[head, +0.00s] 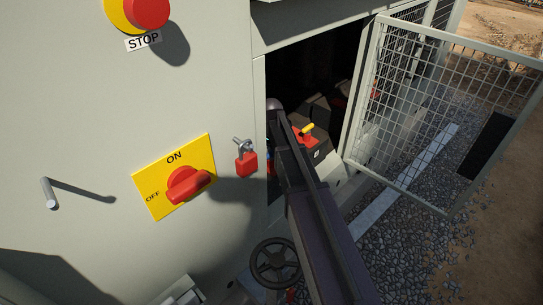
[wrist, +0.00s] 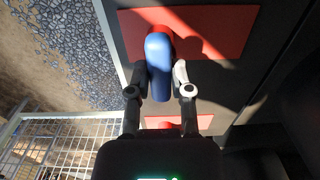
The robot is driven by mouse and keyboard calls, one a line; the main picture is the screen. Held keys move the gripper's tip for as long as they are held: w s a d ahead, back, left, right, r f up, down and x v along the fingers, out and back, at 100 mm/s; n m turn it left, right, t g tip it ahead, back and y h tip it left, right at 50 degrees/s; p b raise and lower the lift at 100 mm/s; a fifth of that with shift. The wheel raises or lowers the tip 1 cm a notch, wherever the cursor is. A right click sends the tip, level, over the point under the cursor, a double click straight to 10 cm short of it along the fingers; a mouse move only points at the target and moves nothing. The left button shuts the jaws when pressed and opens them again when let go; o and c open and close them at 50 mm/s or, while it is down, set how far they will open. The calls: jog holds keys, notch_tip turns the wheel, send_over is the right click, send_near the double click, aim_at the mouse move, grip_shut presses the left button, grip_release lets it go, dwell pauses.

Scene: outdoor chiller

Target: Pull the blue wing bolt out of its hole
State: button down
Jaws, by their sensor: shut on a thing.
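The blue wing bolt (wrist: 159,60) shows in the wrist view as a rounded, elongated blue piece in front of a red plate (wrist: 215,30). A red round part shows just behind its upper end. My gripper (wrist: 160,80) has one finger on each side of the blue piece and is shut on it. The hole is hidden behind the bolt, so I cannot tell how deep the bolt sits. In the head view my arm reaches into the dark opening of the cabinet and hides the bolt and gripper.
A mesh door (head: 450,110) stands open right of the opening. A red part with a yellow handle (head: 307,129) sits inside, close to my arm. The cabinet front carries a red rotary switch (head: 188,186), a red padlock (head: 246,163) and a stop button (head: 147,10). A black handwheel (head: 275,262) is below.

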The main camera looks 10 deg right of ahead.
jog(key=shift+r+p, duration=0.65)
jog(key=shift+p, duration=0.05)
dwell(0.9)
jog(key=shift+r+p, duration=2.95)
jog(key=shift+p, duration=0.05)
jog(key=c, duration=1.3)
grip_release()
grip_shut()
